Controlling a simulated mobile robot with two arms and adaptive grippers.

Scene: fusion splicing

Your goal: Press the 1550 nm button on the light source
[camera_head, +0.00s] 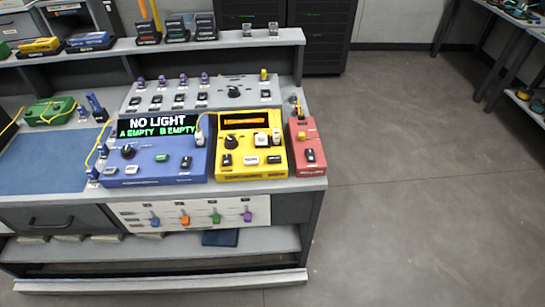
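Three instrument boxes stand side by side on the bench. The yellow box (229,174) has a dark display with an orange line, a round black knob (231,142) and several black and white buttons. The blue box (140,177) has a display (157,124) reading "NO LIGHT, A EMPTY, B EMPTY". The labels are too small to read, so I cannot tell which box is the light source or which button is 1550 nm. Neither of my grippers shows.
A grey panel (222,100) with several switches stands behind the boxes. A green device (50,112) and a blue mat (45,172) lie to the left. A raised shelf (235,38) runs along the back. The floor (430,180) to the right is clear.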

